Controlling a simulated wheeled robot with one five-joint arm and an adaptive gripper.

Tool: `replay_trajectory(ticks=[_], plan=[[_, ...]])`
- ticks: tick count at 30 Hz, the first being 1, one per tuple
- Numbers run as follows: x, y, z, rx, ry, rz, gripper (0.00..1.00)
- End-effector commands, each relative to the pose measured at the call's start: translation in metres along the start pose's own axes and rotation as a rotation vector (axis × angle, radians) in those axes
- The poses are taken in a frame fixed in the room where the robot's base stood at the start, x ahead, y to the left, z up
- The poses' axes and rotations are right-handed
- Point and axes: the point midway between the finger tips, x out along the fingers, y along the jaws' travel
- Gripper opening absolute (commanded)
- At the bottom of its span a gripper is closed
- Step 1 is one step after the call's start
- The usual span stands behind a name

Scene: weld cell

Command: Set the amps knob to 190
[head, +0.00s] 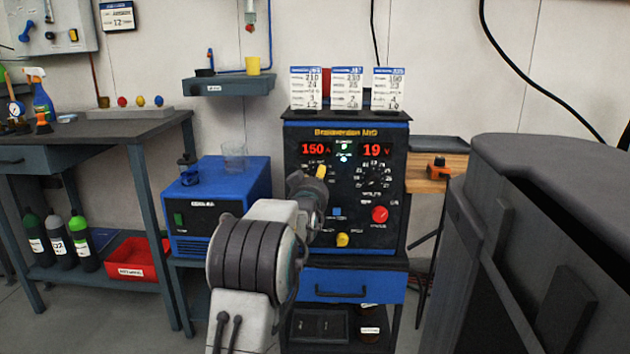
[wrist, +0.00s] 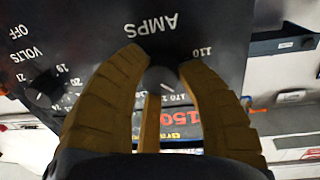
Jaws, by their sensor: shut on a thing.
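The welder (head: 397,232) faces me, with red displays reading 150 A and 19 V. My gripper (wrist: 163,62) is shut on the dark amps knob (wrist: 160,80), one tan finger on each side. In the wrist view the AMPS lettering, a 110 mark and a 170 mark show near the knob; much of its scale is hidden by the fingers. In the head view my arm and gripper (head: 321,172) cover the amps knob. The volts knob (head: 375,179) is to the right of my gripper and shows at the left in the wrist view (wrist: 42,90).
A red knob (head: 380,214) and a yellow knob (head: 342,240) sit lower on the panel. Three number cards (head: 347,90) stand on top of the welder. A blue unit (head: 218,200) is at left and a large dark cabinet (head: 560,240) stands close at right.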

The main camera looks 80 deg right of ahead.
Motion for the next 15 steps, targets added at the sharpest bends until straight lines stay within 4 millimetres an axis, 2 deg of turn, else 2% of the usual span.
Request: replay_trajectory(ticks=[1,9,15], plan=[[0.0000,-0.0001,-0.0002,0.000,0.001,0.000,0.24],[0.0001,-0.0001,-0.0006,0.000,0.002,0.000,0.00],[0.0002,-0.0001,-0.0013,0.001,0.003,0.000,0.00]])
